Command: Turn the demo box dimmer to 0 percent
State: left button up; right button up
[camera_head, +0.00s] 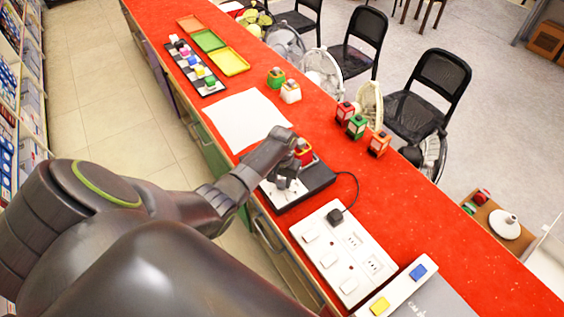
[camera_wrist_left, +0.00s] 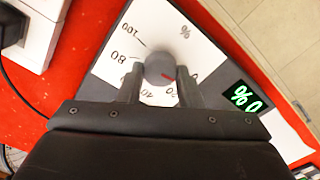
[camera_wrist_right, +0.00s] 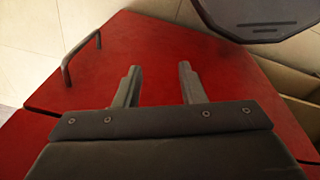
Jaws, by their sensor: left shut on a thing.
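The demo box (camera_head: 317,179) is a dark box on the red counter, with a white dial face (camera_wrist_left: 124,42) marked in percent. Its round grey dimmer knob (camera_wrist_left: 160,66) sits between the fingers of my left gripper (camera_wrist_left: 161,80), which is shut on it. The box's green display (camera_wrist_left: 243,101) shows 0 % turned around in the left wrist view. In the head view my left gripper (camera_head: 287,172) hides part of the box. My right gripper (camera_wrist_right: 158,82) is open and empty.
A white socket strip (camera_head: 342,250) with a black plug (camera_head: 335,216) stands beside the box. White paper (camera_head: 238,119) and small coloured lanterns (camera_head: 356,127) lie further along the counter (camera_head: 420,225). A red surface with a handle (camera_wrist_right: 82,57) lies before my right gripper.

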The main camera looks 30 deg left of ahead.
aim_at(282, 182)
pick_arm(q)
jog(key=shift+r, duration=0.1)
jog(key=o, duration=1)
notch_tip(282, 182, up, 17)
jog(key=shift+r+b, duration=0.2)
jog(key=shift+b, duration=0.1)
jog(key=shift+f, duration=0.1)
dwell(0.4)
